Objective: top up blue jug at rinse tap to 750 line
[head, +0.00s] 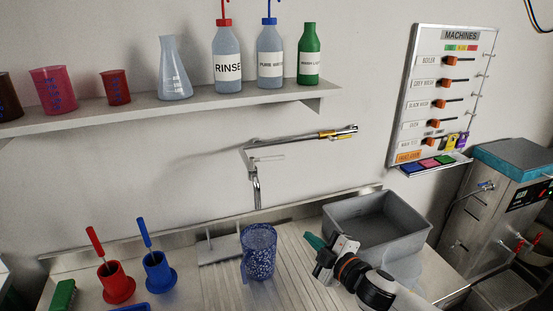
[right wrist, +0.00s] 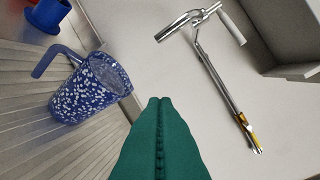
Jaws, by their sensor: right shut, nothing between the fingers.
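The blue speckled jug (head: 259,254) stands upright on the ribbed drainboard (head: 215,287). It also shows in the right wrist view (right wrist: 88,92), with its handle on the left; its fill level and 750 line cannot be read. The wall tap (head: 252,158) has a jointed metal arm with a spout hanging down above the jug in the head picture, and a yellow-marked part at its right end. No stream of water is visible. It also shows in the right wrist view (right wrist: 215,62). My right gripper (head: 313,240) is shut and empty, right of the jug and apart from it.
A grey basin (head: 372,215) lies right of the jug, behind my right arm. Red (head: 117,284) and blue (head: 158,273) holders with tools stand to the left. A shelf (head: 140,106) with bottles and beakers runs above. A steel machine (head: 505,195) stands far right.

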